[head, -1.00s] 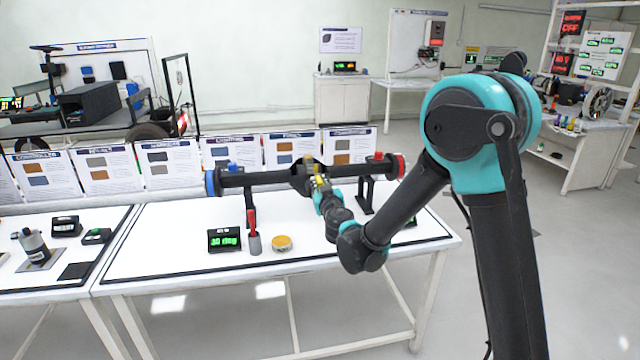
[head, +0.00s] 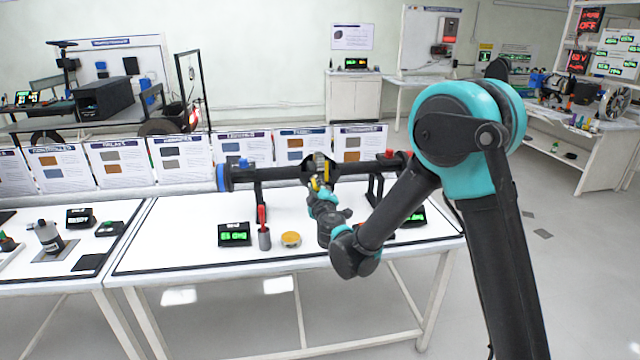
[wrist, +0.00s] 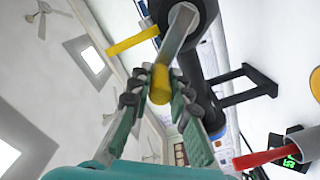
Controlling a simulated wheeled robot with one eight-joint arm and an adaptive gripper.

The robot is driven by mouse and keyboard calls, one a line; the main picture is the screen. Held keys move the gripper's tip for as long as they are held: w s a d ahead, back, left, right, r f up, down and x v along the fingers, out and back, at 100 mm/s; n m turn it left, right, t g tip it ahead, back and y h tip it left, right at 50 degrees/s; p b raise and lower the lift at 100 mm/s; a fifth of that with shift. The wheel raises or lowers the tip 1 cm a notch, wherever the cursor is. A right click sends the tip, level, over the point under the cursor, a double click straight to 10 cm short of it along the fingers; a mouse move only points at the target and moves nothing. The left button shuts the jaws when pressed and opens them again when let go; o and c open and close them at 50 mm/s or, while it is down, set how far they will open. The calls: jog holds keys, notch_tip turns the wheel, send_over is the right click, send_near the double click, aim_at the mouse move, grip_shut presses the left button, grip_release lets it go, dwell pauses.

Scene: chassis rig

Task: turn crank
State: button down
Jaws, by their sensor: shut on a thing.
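The crank is a grey bar (wrist: 178,35) with a yellow grip (wrist: 160,88), on the black centre housing (head: 315,162) of a long axle. My gripper (wrist: 160,92) is shut on the yellow grip, one finger on each side of it. In the head view my gripper (head: 318,188) is in front of the housing and partly hides the crank. A second yellow piece (wrist: 132,39) sticks out from the housing in the wrist view. A small black display (head: 234,234) with green digits stands on the table below the axle; its digits are too small to read surely.
The black axle tube (head: 270,173) rests on black stands over the white table (head: 180,235), with a blue disc (head: 223,178) at its left end. A red-handled tool in a grey cup (head: 264,238) and a yellow round tin (head: 291,239) stand in front. Information cards line the back.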

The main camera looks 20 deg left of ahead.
jog(key=shift+s+a+f+n, duration=0.2)
jog(key=shift+f+n, duration=0.1)
jog(key=shift+n, duration=0.3)
jog(key=shift+s+a+f+n, duration=0.1)
jog(key=shift+a+f+n, duration=0.15)
jog(key=shift+n, duration=0.35)
jog(key=c, duration=1.4)
grip_release()
jog(key=shift+d, duration=0.1)
jog(key=v, duration=1.2)
